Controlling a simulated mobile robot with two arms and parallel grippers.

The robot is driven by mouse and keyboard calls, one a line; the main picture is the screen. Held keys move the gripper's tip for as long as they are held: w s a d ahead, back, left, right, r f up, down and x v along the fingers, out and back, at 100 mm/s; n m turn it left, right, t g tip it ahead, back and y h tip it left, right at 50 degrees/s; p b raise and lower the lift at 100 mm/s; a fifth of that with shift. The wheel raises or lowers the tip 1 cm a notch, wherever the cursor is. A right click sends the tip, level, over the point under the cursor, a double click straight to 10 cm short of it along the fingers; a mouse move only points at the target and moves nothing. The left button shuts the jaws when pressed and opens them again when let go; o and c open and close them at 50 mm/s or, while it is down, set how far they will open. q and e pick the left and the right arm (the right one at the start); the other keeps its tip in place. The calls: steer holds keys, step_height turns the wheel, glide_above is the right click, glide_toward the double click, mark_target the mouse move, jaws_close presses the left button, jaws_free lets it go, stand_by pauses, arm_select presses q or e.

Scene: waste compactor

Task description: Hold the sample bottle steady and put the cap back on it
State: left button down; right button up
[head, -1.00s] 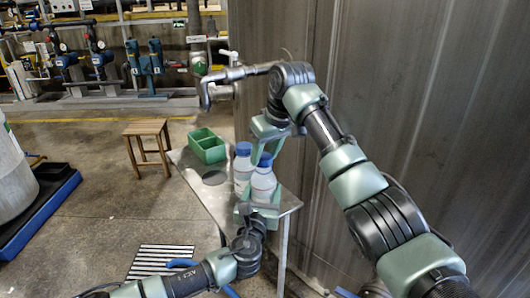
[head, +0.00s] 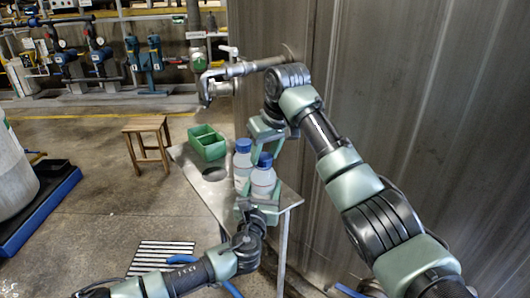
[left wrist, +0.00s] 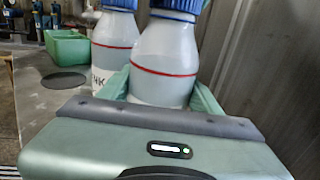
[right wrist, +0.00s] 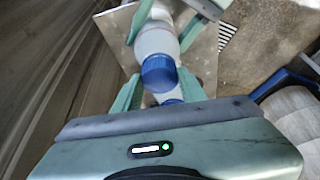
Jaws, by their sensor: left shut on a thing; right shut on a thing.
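The sample bottle (head: 262,181), white with a red line, stands at the near end of the table. My left gripper (head: 261,193) is shut around its lower body, one finger on each side, also seen in the left wrist view (left wrist: 160,100). The blue cap (head: 264,160) sits at the bottle's top, between the fingertips of my right gripper (head: 265,153), which reaches down from above. In the right wrist view the cap (right wrist: 158,72) lines up with the bottle neck. I cannot tell how tightly it is seated.
A second white bottle (head: 241,172) with a blue cap stands close beside, behind and to the left. A green divided bin (head: 207,146) and a dark round patch (head: 214,174) are further back on the table (head: 208,197). A metal wall (head: 430,110) rises at the right.

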steer(key=m, duration=0.1)
steer(key=m+h, duration=0.1)
steer(key=m, duration=0.2)
steer(key=shift+s+a+t+h, duration=0.1)
steer(key=shift+a+t+h, duration=0.15)
steer(key=shift+t+h, duration=0.05)
steer(key=m+h, duration=0.2)
steer(key=m, duration=0.3)
steer(key=o, duration=1.3)
steer(key=shift+c, duration=0.2)
steer(key=shift+r, duration=0.1)
steer(key=shift+r, duration=2.2)
steer(key=o, duration=0.6)
